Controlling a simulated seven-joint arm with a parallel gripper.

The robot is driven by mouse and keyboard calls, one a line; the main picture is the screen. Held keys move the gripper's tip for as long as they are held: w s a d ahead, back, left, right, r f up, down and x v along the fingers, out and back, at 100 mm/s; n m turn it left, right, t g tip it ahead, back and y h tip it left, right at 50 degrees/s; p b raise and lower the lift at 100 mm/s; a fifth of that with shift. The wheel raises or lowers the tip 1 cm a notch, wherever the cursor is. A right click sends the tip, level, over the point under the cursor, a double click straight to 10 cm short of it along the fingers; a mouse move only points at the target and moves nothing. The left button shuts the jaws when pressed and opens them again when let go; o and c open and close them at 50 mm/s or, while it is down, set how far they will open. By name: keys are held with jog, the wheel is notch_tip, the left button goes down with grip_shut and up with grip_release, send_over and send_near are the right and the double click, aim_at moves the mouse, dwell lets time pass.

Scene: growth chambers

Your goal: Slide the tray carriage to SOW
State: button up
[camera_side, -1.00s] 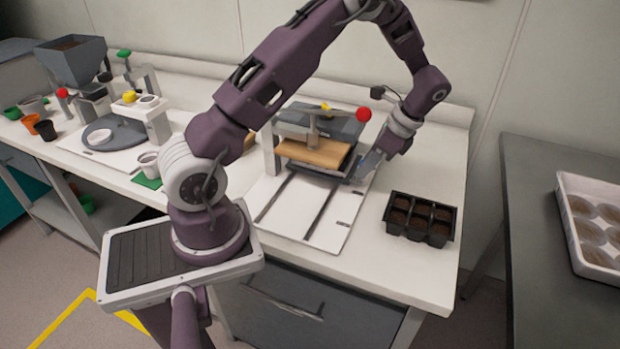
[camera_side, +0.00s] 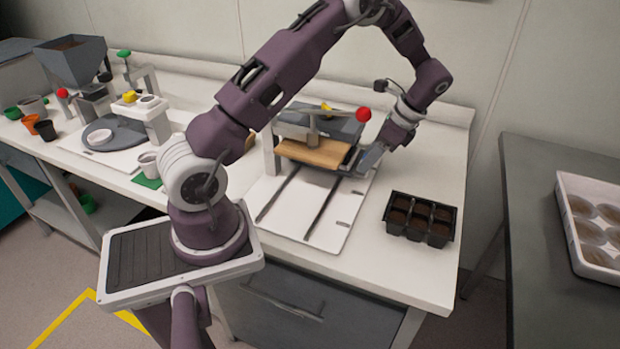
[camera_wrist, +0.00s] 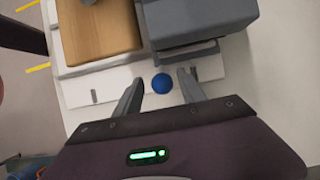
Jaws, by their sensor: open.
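The tray carriage shows as a tan, wood-coloured panel with a dark edge (camera_side: 312,152) under the grey press frame, at the back end of two dark rails. The tan panel also shows at the upper left of the wrist view (camera_wrist: 100,30). A blue round knob (camera_wrist: 162,83) is in the wrist view. My gripper (camera_wrist: 160,76) is open, with one finger on each side of the knob and a gap visible at both sides. In the side view my gripper (camera_side: 368,160) is low at the carriage's right side. I cannot read a SOW mark.
The white base plate (camera_side: 325,222) with its rails is clear in front of the carriage. A red ball-ended lever (camera_side: 363,114) stands above the press. A black cell tray with soil (camera_side: 420,219) sits to the right. Pots and a hopper (camera_side: 72,60) are at the left.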

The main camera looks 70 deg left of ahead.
notch_tip(320, 180, up, 8)
jog(key=shift+f, duration=0.2)
dwell(0.4)
jog(key=s+a+r+n+t, duration=0.3)
jog(key=a+r+n, duration=0.1)
jog(key=r+n, duration=0.4)
jog(key=s+d+r+n+t, duration=0.3)
jog(key=s+d+r, duration=0.2)
jog(key=r, duration=0.3)
jog(key=s+d+r+n+t+h, duration=0.2)
jog(key=s+d+r+n+t, duration=0.1)
jog(key=s+d, duration=0.35)
jog(key=s+d+f+m+h, duration=0.1)
jog(key=s+d+f+m, duration=0.4)
jog(key=s+d, duration=0.4)
jog(key=shift+s+d+f+h, duration=0.3)
jog(key=shift+d+f, duration=0.2)
jog(key=shift+d, duration=0.4)
jog(key=shift+w, duration=0.1)
